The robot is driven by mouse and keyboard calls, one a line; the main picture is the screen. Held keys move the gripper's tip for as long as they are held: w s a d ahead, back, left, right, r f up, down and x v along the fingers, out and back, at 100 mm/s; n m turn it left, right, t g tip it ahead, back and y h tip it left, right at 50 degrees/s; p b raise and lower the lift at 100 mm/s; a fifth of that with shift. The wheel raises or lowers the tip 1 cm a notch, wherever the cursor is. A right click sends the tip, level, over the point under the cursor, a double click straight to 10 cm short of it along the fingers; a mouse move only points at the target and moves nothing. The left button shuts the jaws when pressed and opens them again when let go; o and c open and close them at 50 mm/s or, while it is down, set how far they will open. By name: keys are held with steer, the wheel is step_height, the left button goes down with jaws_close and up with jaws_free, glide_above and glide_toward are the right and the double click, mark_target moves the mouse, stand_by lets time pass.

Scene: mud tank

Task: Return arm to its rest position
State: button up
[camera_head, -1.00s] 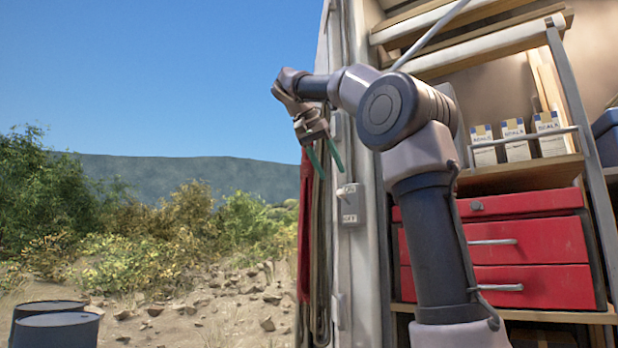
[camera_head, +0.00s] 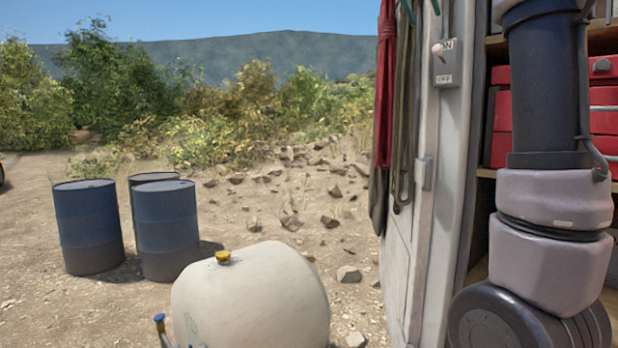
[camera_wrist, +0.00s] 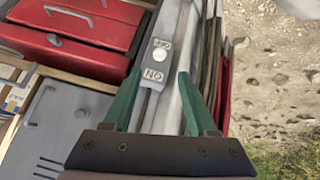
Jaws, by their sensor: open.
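My gripper (camera_wrist: 162,72) is open and empty, its two green fingers apart in the wrist view. Beyond and between the fingers is a grey switch box (camera_wrist: 161,60) with a pale knob and ON and OFF labels. In the head view only the green fingertips of my gripper (camera_head: 421,8) show at the top edge, above and left of the switch box (camera_head: 446,62). My gripper appears apart from the box. My arm's lower links stand at the right of the head view; its upper part is out of frame.
Red drawers (camera_head: 605,120) and shelving are close behind my arm. A red strap (camera_head: 385,90) and other straps hang beside the white door post (camera_head: 425,230). A pale tank (camera_head: 250,300) and blue barrels (camera_head: 88,228) stand on open sandy ground at left.

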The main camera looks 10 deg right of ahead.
steer(key=s+a+f+n+t+y, duration=0.1)
steer(key=s+a+f+y, duration=0.2)
steer(key=f, duration=0.9)
steer(key=s+a+f+n+t+y, duration=0.1)
steer(key=s+a+f+n+y, duration=0.1)
steer(key=s+f, duration=0.5)
steer(key=s+a+f+n+t+y, duration=0.1)
steer(key=s+a+f+y, duration=0.2)
steer(key=f, duration=1.3)
steer(key=shift+s+a+f+n+y, duration=0.4)
steer(key=shift+s+a, duration=0.7)
steer(key=shift+s, duration=0.15)
